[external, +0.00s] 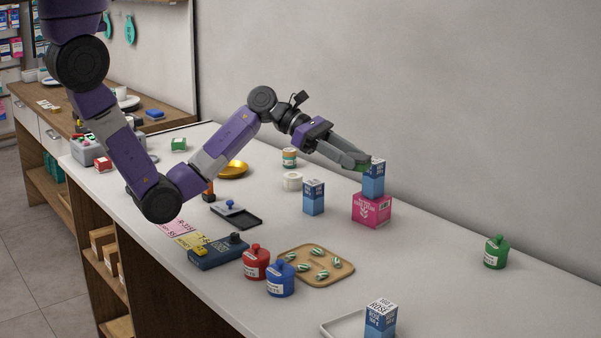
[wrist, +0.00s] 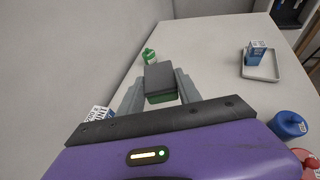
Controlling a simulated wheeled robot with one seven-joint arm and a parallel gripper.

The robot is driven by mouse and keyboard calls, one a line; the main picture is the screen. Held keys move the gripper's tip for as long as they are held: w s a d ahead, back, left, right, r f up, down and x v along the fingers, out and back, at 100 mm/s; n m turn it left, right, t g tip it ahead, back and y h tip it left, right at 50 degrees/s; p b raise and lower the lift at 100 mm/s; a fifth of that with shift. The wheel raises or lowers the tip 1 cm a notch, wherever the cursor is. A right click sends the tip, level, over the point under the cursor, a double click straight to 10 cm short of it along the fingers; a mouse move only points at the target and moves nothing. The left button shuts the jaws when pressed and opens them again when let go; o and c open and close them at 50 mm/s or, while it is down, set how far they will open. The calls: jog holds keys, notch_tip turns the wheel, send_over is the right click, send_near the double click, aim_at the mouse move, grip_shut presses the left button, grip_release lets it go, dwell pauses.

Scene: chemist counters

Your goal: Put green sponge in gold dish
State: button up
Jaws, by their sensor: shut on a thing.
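My gripper (external: 358,161) is shut on the green sponge (external: 363,167), at the top of a blue box on a pink box. Whether the sponge touches the blue box is unclear. In the wrist view, the sponge (wrist: 160,98) sits between the two fingers, with a dark grey face and a green edge. The gold dish (external: 233,170) is a shallow round dish on the counter, well to the left of my gripper in the external view. It shows no contents and is not in the wrist view.
The blue box (external: 374,185) stands on the pink box (external: 371,209) under my gripper. Another blue box (external: 313,197), a white roll (external: 292,181) and a striped jar (external: 289,158) stand between it and the dish. A green jar (external: 496,252) stands right, with clear counter around it.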

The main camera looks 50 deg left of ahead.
jog(key=w+a+n+t+y, duration=0.1)
jog(key=w+a+n+t, duration=0.15)
jog(key=a, duration=0.55)
jog(key=w+a+n+t+y, duration=0.15)
jog(key=w+a, duration=0.25)
jog(key=a, duration=0.5)
jog(key=n+t+y+b, duration=0.2)
jog(key=n+t+y, duration=0.2)
jog(key=n+y, duration=0.6)
send_over(229, 170)
jog(key=s+d, duration=0.1)
jog(key=s, duration=0.2)
jog(key=shift+t, duration=0.3)
jog(key=f, duration=1.9)
jog(key=shift+w+d+f+b, duration=0.15)
jog(key=shift+d+b, duration=0.1)
jog(key=shift+b, duration=0.1)
jog(key=shift+f, duration=0.2)
jog(key=o, duration=1.3)
jog(key=shift+r, duration=0.15)
